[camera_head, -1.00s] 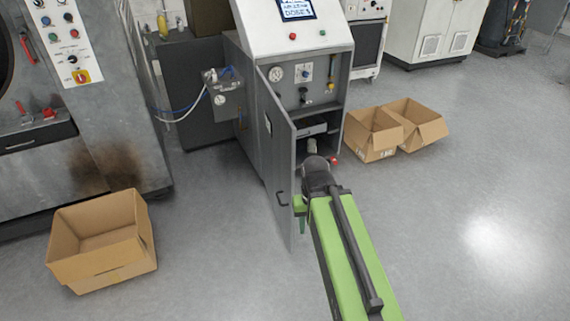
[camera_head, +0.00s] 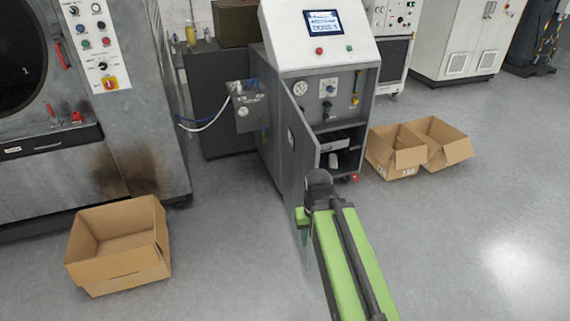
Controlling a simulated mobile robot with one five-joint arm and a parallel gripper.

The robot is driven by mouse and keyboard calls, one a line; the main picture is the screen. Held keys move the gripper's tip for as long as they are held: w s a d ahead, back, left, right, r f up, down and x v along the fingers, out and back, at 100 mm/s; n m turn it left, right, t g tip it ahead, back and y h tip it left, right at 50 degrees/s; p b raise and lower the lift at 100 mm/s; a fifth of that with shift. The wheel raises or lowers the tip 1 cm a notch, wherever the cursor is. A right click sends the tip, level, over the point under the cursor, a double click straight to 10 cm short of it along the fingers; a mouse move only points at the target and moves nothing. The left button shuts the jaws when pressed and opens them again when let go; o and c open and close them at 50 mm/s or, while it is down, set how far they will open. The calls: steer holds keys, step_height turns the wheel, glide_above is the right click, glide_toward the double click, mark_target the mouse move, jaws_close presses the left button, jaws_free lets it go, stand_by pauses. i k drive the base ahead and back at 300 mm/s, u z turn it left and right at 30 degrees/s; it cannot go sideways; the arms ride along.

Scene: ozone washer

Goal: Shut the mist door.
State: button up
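The mist door (camera_head: 298,155) is a grey metal panel on the front of the ozone washer cabinet (camera_head: 320,60). It stands open, swung out toward me from the left side of the lower opening, and the dark inside shows to its right. My green and black arm (camera_head: 345,265) reaches up from the bottom, and its dark joint (camera_head: 320,188) overlaps the door's free edge. A short green part of my arm (camera_head: 303,222) is in front of the door's lower part. My gripper's fingers are hidden, and I cannot tell whether they touch the door. The door's handle is hidden from view.
An open cardboard box (camera_head: 118,248) stands on the floor at left, and two more stand right of the cabinet, the nearer one here (camera_head: 397,155). A large stained machine (camera_head: 140,150) stands at left. The floor (camera_head: 470,230) at right is clear.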

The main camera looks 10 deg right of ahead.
mark_target(300, 147)
steer(key=i, duration=0.6)
steer(key=u, duration=1.5)
steer(key=k, duration=0.4)
steer(key=u, duration=0.55)
steer(key=i, duration=0.45)
steer(key=u, duration=0.05)
